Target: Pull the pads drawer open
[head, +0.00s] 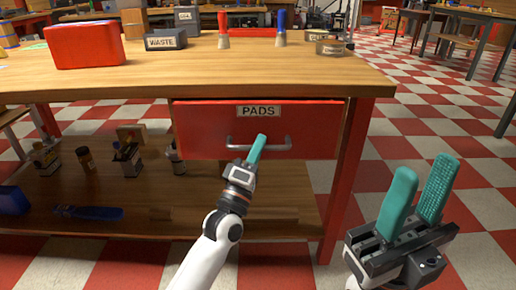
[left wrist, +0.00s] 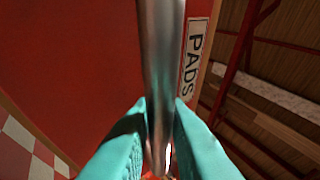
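The red pads drawer (head: 200,125) is under the wooden tabletop, with a PADS label (head: 259,111) and a grey bar handle (head: 285,145). No clear gap shows above its front, so it looks shut. The label also shows there (left wrist: 194,60). My right gripper (head: 418,195) is open and empty, to the right of the table.
A lower shelf (head: 120,190) holds several small items. Red table legs flank the drawer. The checkered floor in front is clear.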

